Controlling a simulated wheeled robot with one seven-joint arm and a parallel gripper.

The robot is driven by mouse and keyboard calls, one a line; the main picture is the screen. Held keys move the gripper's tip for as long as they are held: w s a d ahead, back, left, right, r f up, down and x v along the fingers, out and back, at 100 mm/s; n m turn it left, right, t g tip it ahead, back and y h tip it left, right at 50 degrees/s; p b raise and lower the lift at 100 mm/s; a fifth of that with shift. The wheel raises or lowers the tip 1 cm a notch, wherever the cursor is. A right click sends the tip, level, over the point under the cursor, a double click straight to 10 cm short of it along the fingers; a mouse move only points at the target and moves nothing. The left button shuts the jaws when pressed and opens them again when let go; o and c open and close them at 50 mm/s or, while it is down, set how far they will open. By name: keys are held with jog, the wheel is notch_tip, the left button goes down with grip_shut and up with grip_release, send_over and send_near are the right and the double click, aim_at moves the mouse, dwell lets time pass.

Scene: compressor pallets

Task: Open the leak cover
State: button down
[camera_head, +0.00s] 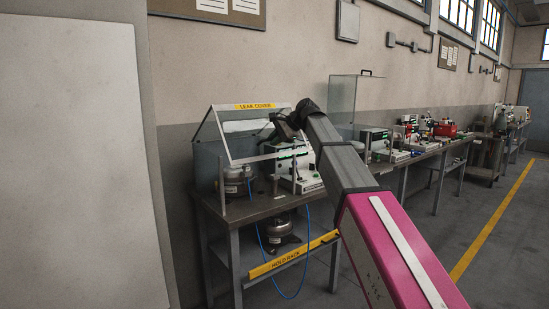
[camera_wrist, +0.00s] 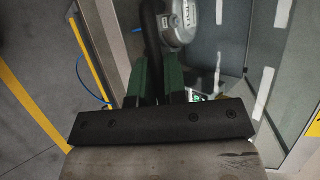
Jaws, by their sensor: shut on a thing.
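The leak cover (camera_head: 208,132) is a clear, framed lid with a yellow label along its top edge, on the bench at the left of the head view. Its framed panel is tilted, with its lower edge standing out over the bench front, so it looks partly raised. Its clear panels also show in the wrist view (camera_wrist: 285,62). The exact grip point is partly hidden by my wrist. A grey compressor (camera_head: 236,181) stands under the cover.
A white test unit (camera_head: 300,172) stands right of the compressor. A blue hose (camera_head: 262,250) hangs before the bench (camera_head: 262,207). Another compressor (camera_head: 277,232) sits below, behind the yellow hold rack bar (camera_head: 292,256). The floor at right is clear.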

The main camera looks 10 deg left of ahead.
jog(key=w+a+r, duration=0.3)
jog(key=r, duration=0.6)
jog(key=w+a+r, duration=0.2)
jog(key=a+r, duration=0.1)
jog(key=r, duration=0.7)
jog(key=w+a+r+g+h, duration=0.1)
jog(key=w+a+r, duration=0.7)
jog(key=a+r, duration=0.1)
jog(key=shift+w+a+r, duration=0.2)
jog(key=shift+a+r, duration=0.15)
jog(key=shift+r, duration=0.5)
jog(key=c, duration=1.4)
grip_release()
jog(key=shift+f, duration=0.1)
jog(key=shift+c, duration=0.2)
jog(key=shift+d, duration=0.1)
